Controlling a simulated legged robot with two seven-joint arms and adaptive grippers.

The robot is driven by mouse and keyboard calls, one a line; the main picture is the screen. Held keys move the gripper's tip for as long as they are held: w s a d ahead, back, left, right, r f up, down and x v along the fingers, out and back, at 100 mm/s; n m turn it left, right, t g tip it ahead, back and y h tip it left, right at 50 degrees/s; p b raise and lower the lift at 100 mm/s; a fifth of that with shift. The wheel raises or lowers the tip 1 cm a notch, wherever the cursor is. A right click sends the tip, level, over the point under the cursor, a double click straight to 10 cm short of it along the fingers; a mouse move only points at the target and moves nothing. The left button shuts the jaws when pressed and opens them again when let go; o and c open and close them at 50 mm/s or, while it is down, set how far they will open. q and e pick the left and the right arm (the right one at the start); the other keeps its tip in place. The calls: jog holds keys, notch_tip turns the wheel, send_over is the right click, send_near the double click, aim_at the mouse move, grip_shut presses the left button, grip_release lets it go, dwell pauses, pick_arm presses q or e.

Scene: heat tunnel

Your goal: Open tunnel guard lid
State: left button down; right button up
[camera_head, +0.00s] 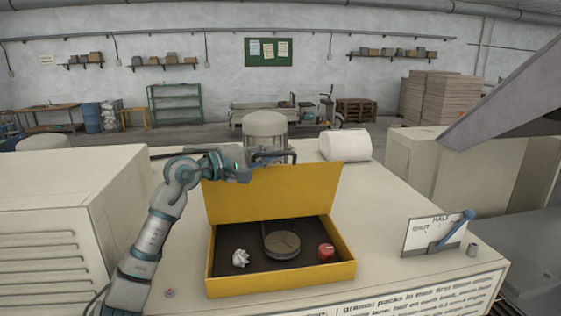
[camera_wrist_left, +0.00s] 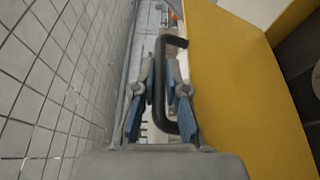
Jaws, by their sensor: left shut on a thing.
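The yellow guard lid (camera_head: 271,193) stands raised, close to upright, at the back of a yellow open box (camera_head: 282,286) in the head view. Its yellow face (camera_wrist_left: 235,100) fills the right of the left wrist view. My left gripper (camera_head: 258,164) is at the lid's top edge. In the left wrist view its blue-padded fingers are on either side of the black bar handle (camera_wrist_left: 162,88), shut on it. Inside the box are a round dark disc (camera_head: 281,244), a crumpled white piece (camera_head: 240,258) and a red round item (camera_head: 325,251). My right gripper is not in view.
The box sits on a cream machine top (camera_head: 385,215). A sign plate (camera_head: 420,236) with a blue-handled lever (camera_head: 456,229) stands at right. A white roll (camera_head: 345,145) and a domed canister (camera_head: 265,124) are behind. A vented cabinet (camera_head: 60,215) is at left.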

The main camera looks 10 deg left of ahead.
pick_arm(q)
jog(key=shift+w+a+n, duration=0.25)
jog(key=shift+w+n, duration=0.05)
jog(key=shift+w, duration=0.35)
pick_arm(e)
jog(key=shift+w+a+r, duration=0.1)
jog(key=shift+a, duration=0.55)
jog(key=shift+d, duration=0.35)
pick_arm(q)
jog(key=c, duration=1.3)
grip_release()
jog(key=shift+w+a, duration=0.1)
jog(key=shift+w, duration=0.05)
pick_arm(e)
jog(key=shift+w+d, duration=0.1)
